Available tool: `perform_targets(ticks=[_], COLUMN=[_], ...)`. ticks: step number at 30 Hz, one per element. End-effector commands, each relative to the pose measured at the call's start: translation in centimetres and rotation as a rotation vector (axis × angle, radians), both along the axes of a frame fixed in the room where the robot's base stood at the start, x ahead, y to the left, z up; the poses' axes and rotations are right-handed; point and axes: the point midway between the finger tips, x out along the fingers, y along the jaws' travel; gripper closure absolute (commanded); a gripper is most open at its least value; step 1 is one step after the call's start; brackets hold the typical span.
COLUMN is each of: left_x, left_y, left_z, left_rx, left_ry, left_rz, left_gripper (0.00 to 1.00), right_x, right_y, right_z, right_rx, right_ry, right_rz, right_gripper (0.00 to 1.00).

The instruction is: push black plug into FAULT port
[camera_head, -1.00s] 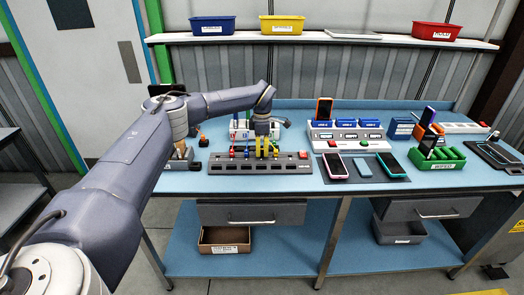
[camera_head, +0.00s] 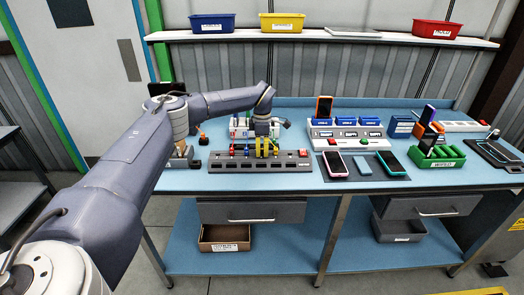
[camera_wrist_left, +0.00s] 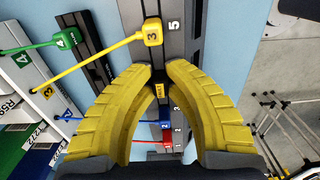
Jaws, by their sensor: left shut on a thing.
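The left gripper, with ridged yellow fingers, shows in the wrist view (camera_wrist_left: 160,74) and over the strip in the head view (camera_head: 267,155). Its fingertips are closed on a small dark thing, which I take for the black plug; it is mostly hidden. It is right above or against the dark port strip (camera_wrist_left: 175,62); I cannot tell whether it is seated. A small yellow label (camera_wrist_left: 159,91) shows between the fingers. I cannot read FAULT on any port. The strip also shows in the head view (camera_head: 225,164). My right gripper is not in view.
A yellow plug (camera_wrist_left: 153,32) sits just beyond the fingertips, its cable running left. Blue (camera_wrist_left: 165,125) and red (camera_wrist_left: 165,147) plugs are nearer, and a green plug (camera_wrist_left: 65,40) is at left. A white box (camera_head: 240,127) stands behind the strip. A phone (camera_head: 337,165) lies to the right.

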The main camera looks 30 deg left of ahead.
Motion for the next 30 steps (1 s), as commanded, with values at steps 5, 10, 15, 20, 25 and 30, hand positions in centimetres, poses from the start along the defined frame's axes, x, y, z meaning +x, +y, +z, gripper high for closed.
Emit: perform_targets(ticks=[5, 10, 15, 20, 25, 30], left_x=[-0.07, -0.06, -0.05, -0.04, -0.03, -0.01], left_y=[0.00, 0.01, 0.00, 0.00, 0.01, 0.00], left_z=[-0.21, -0.20, -0.16, -0.12, -0.10, -0.08], left_rx=[0.001, 0.001, 0.001, 0.000, 0.000, 0.001], left_ry=[0.003, 0.003, 0.002, 0.001, 0.001, 0.001], left_rz=[0.000, 0.000, 0.000, 0.000, 0.000, 0.000], left_gripper=[0.99, 0.99, 0.68, 0.59, 0.46, 0.37], right_x=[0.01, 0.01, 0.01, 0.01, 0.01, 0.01], right_y=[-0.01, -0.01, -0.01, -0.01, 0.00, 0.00], right_z=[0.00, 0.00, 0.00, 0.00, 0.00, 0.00], right_rx=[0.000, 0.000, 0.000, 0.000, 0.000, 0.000], right_ry=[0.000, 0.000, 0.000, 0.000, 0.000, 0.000], right_rz=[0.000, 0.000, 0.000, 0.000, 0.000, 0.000], right_gripper=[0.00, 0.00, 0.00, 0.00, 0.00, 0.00])
